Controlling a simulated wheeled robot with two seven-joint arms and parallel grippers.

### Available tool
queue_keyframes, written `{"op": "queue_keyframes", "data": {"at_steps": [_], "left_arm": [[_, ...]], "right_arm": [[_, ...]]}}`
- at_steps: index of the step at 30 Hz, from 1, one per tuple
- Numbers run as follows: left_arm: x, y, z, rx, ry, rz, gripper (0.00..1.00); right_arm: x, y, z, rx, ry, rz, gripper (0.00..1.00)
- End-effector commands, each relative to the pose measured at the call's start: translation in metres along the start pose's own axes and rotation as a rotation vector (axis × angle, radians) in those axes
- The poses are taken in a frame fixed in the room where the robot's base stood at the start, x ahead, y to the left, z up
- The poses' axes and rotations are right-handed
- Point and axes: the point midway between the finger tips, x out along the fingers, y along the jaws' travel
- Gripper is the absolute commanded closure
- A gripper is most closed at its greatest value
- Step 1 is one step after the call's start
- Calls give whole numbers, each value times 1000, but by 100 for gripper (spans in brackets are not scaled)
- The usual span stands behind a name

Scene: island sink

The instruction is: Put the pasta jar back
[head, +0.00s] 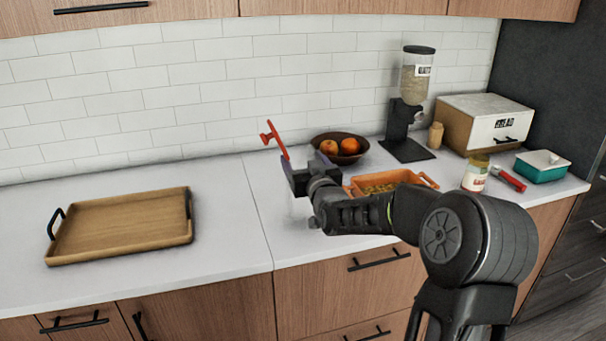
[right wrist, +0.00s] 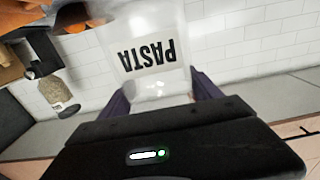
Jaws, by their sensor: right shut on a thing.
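The pasta jar (right wrist: 158,65) is a clear, pale container with black PASTA lettering, upside down in the right wrist view. My right gripper (right wrist: 160,92) is shut on it, with a dark purple finger on each side. In the head view my right gripper (head: 293,176) is over the counter, left of the orange tray. A thin red piece with a small knob (head: 273,138) shows just beyond its fingers, tilted; it looks like a lid seen edge-on. The jar's clear body is hard to make out there. My left gripper is not in view.
A wooden tray (head: 120,226) lies on the left counter. A fruit bowl (head: 351,158), an orange tray (head: 428,181), a cereal dispenser (head: 414,85), a bread box (head: 486,119), a labelled jar (head: 476,175) and a teal box (head: 543,165) are to the right. Counter between wooden tray and arm is clear.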

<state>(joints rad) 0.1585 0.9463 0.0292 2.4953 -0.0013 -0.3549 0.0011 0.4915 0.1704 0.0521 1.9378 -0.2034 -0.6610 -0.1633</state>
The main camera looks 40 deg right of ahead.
Motion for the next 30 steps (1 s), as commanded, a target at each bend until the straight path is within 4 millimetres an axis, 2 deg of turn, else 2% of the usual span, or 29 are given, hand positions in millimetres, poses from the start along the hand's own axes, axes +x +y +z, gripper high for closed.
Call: {"op": "queue_keyframes", "data": {"at_steps": [5,13,26,27,30], "left_arm": [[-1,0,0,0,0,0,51],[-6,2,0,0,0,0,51],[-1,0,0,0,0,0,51],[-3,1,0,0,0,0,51],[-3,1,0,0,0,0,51]], "right_arm": [[0,0,2,0,2,0,100],[0,0,34,0,2,-1,100],[0,0,39,0,4,0,100],[0,0,39,0,0,0,24],[0,0,39,0,0,0,16]]}}
